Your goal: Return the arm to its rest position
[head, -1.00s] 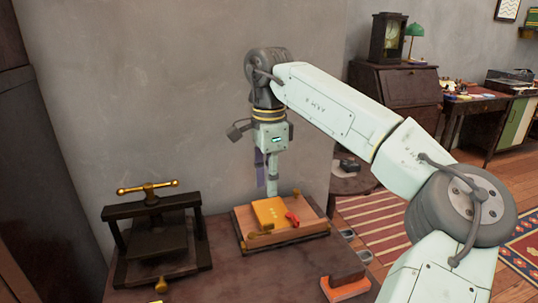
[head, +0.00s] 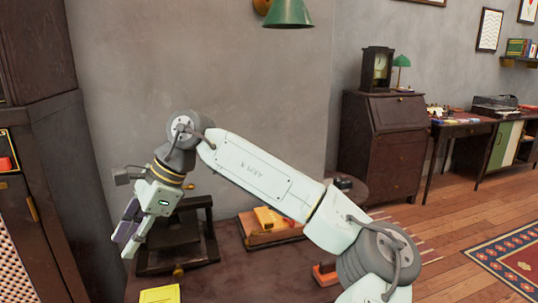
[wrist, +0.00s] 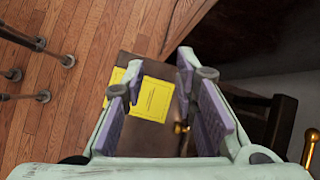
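My gripper (head: 130,240) hangs tilted down and to the left in the head view, in front of the black press and above the dark desk. In the wrist view my gripper (wrist: 159,66) shows two purple-padded fingers spread apart with nothing held between them. My pale green arm (head: 255,170) reaches from the lower right up to the left, bent at the wrist. A yellow sheet (wrist: 153,99) lies on the desk beyond the fingers; it also shows at the bottom edge of the head view (head: 160,294).
The black press (head: 208,240) with brass parts is partly hidden behind my gripper. A wooden tray (head: 258,240) holding a yellow-orange block (head: 268,217) stands right of it. A dark cabinet (head: 45,235) stands at left; a green lamp (head: 288,14) hangs above.

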